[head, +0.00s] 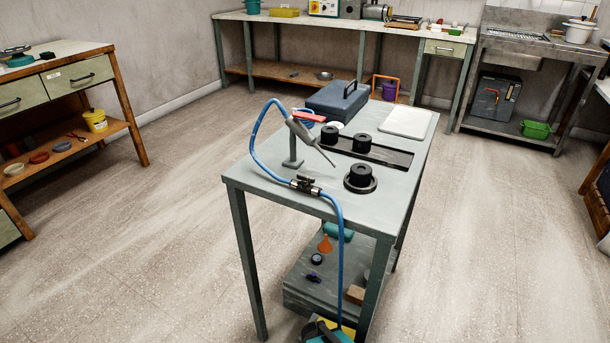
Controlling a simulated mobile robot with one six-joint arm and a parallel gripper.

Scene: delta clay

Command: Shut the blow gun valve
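The blow gun (305,135) is grey with a red lever (308,116) and rests tilted on a small grey stand (293,150) on the middle table. A blue hose (254,140) loops from it down to a small black inline valve (306,185) at the table's near edge. The valve has a black handle on top; it is too small to tell whether it stands open or shut. From the valve the hose hangs over the edge to a teal and black object (322,332) at the bottom. My gripper is not in view.
The metal table (250,180) also holds black round parts (361,178), a dark tray, a blue-grey case (338,101) and a white board (405,122). Its lower shelf holds an orange funnel (325,243) and small items. Benches line the left and back. Floor around the table is clear.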

